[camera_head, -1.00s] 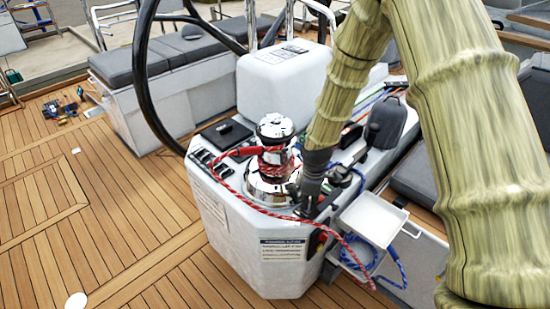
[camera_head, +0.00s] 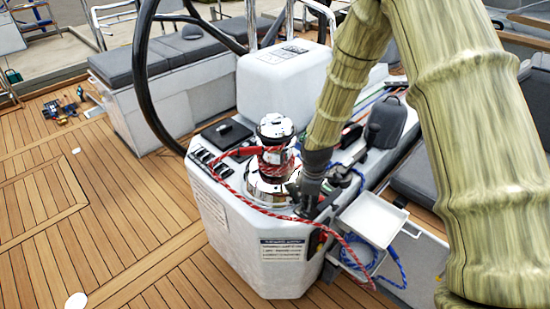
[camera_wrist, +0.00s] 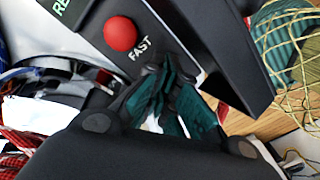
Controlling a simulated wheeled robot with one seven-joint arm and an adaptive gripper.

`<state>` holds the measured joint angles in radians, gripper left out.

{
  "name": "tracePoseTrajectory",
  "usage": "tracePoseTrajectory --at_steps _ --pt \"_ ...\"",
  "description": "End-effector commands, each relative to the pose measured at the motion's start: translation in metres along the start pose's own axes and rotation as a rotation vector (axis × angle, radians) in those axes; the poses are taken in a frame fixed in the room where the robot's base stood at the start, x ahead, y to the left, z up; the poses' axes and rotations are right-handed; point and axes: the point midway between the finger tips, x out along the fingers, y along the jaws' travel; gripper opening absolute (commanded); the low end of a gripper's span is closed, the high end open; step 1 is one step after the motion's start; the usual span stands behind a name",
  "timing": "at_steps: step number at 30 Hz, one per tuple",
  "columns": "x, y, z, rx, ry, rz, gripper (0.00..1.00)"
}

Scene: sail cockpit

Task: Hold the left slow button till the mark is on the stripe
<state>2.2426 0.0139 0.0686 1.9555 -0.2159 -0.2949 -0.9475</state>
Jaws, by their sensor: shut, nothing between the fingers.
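In the wrist view, a black control panel shows a round red button (camera_wrist: 121,34) with the word FAST beside it. Part of a green label starting "RE" shows at the top edge. My gripper (camera_wrist: 172,78) is shut and empty, its tips close to the panel below the FAST lettering. Whether the tips touch anything is unclear. I cannot make out a slow button; my fingers hide part of the panel. In the head view my gripper (camera_head: 307,205) is low beside the chrome winch (camera_head: 272,180). A red-and-white rope (camera_head: 262,208) wraps the winch. I cannot identify the mark or the stripe.
The winch stands on a white console (camera_head: 225,215) right beside my gripper. A white tray (camera_head: 372,217) and blue rope (camera_head: 397,268) are close on the right. A black steering wheel (camera_head: 143,75) rises behind. The teak deck (camera_head: 110,220) at left is mostly clear.

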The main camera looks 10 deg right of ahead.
Motion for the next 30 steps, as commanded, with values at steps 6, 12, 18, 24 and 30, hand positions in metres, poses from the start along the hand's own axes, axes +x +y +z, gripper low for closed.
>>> tracePoseTrajectory --at_steps 6,12,18,24,30 --pt "0.000 0.000 0.000 0.000 0.000 -0.001 0.00" --pt "-0.017 0.000 0.000 0.001 0.000 0.000 0.00" --pt "-0.032 0.000 0.000 0.000 0.000 -0.001 0.00" --pt "-0.041 0.000 0.000 0.000 0.000 0.000 0.00" --pt "-0.064 0.000 0.000 0.000 0.001 0.000 0.00"
